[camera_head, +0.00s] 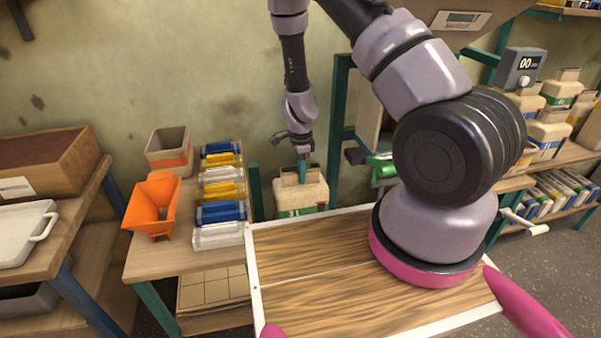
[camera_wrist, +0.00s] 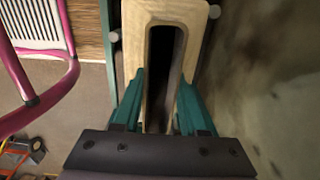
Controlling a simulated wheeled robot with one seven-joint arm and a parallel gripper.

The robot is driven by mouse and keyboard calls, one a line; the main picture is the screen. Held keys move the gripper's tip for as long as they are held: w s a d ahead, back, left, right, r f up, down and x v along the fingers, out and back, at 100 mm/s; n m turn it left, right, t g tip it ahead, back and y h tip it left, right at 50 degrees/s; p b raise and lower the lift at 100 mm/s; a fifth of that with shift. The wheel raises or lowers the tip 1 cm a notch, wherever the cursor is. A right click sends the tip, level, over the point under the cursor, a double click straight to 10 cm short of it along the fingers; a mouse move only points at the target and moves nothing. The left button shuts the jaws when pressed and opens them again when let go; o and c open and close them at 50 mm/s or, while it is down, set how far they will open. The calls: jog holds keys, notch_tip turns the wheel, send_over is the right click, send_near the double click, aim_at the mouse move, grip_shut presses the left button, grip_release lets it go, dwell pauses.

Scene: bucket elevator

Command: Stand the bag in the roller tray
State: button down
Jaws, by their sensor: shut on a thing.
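The bag (camera_head: 301,195), cream with a green label, is upright behind the wood-topped board. My gripper (camera_head: 303,174) is above it, its teal fingers at the bag's top. In the wrist view the bag's pale top (camera_wrist: 203,15) frames a long dark slot, and the fingers of my gripper (camera_wrist: 160,105) lie along it. They are shut on the bag's top. The bag's lower part is hidden by the board, so I cannot tell whether it rests on anything. I cannot make out a roller tray for certain.
An orange hopper (camera_head: 152,205), a tan bin (camera_head: 169,151) and a row of blue, yellow and white packs (camera_head: 220,200) stand on the left table. Teal posts (camera_head: 338,125) rise beside the bag. The wood-topped board (camera_head: 320,285) fills the front. Shelves with bags stand right.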

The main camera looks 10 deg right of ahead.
jog(key=shift+f, duration=0.55)
jog(key=shift+c, duration=1.8)
grip_release()
jog(key=shift+r, duration=0.15)
